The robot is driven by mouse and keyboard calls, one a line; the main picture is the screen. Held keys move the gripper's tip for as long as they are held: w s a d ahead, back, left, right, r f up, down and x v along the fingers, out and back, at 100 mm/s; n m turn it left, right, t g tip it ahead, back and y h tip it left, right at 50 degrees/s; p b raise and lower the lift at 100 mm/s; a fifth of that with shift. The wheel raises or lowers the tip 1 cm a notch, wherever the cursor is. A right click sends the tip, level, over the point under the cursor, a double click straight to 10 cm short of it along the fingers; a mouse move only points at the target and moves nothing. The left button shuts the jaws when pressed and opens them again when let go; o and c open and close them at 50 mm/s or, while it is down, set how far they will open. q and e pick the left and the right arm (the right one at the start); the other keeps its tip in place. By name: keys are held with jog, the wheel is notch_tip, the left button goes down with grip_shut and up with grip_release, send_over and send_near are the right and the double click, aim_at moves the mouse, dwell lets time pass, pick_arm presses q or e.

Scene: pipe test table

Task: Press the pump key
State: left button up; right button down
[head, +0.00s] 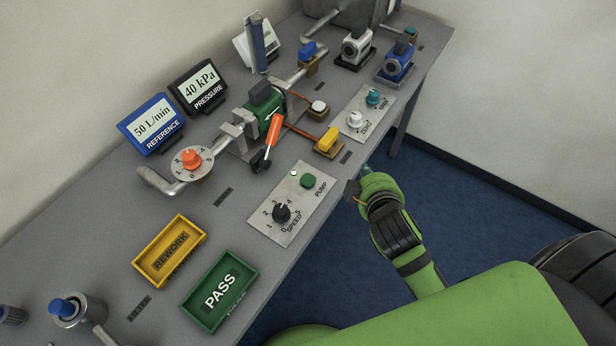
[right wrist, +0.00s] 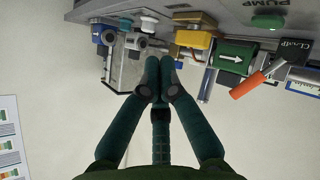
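The pump key is a green button (head: 308,181) on a light panel (head: 262,226) marked PUMP and SPEED, near the table's front edge. In the right wrist view the green button (right wrist: 268,20) shows at the top right, upside down. My right gripper (head: 358,184) is just off the front edge, right of the panel and apart from the key. In the right wrist view its two fingers (right wrist: 160,80) meet at the tips with nothing visible between them. In the head view its fingertips are small and partly hidden. My left gripper is in neither view.
On the same panel are a black speed knob (head: 281,212) and a small white lamp (head: 293,173). A yellow block (head: 328,141) and a second panel with knobs (head: 366,118) stand farther back. A green PASS tray (head: 248,272) lies nearer. Floor space lies beyond the front edge.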

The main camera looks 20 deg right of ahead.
jog(key=w+a+r+n+t, duration=0.1)
jog(key=w+r+n+t, duration=0.25)
jog(key=r, duration=0.35)
jog(key=w+r+n+t, duration=0.3)
jog(key=r+t, duration=0.1)
jog(key=r, duration=0.4)
jog(key=a+r+n+t+y, duration=0.2)
jog(key=a+r+n+y, duration=0.7)
jog(key=n+y, duration=0.55)
jog(key=a+f+n+g+y, duration=0.3)
jog(key=a+f+n+g, duration=0.6)
jog(key=n, duration=0.8)
jog(key=d+f+n+g+h, duration=0.6)
jog(key=d+f+h, duration=0.1)
jog(key=d+f, duration=0.2)
jog(key=shift+w+f, duration=0.4)
jog(key=shift+f, duration=0.35)
